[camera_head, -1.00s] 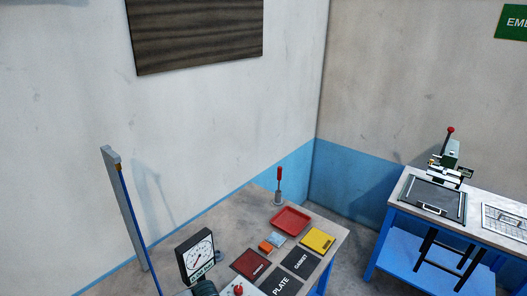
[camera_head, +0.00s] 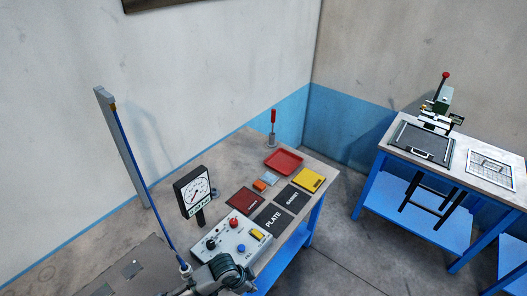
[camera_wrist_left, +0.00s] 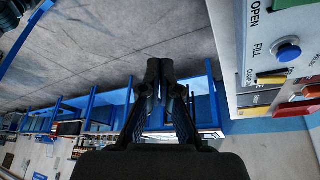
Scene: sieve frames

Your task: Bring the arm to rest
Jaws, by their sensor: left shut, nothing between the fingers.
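My left gripper (camera_head: 226,270) is at the bottom of the head view, in front of the control box (camera_head: 236,238), and covers part of its near side. In the left wrist view its two dark fingers (camera_wrist_left: 160,68) are together and hold nothing. The control box panel (camera_wrist_left: 258,40) shows at the upper right of that view, with a blue button (camera_wrist_left: 287,53), apart from the fingers. My right gripper is in neither view.
A tall grey post (camera_head: 120,150) stands at left. A second table (camera_head: 470,185) with a press stands at right, across open floor.

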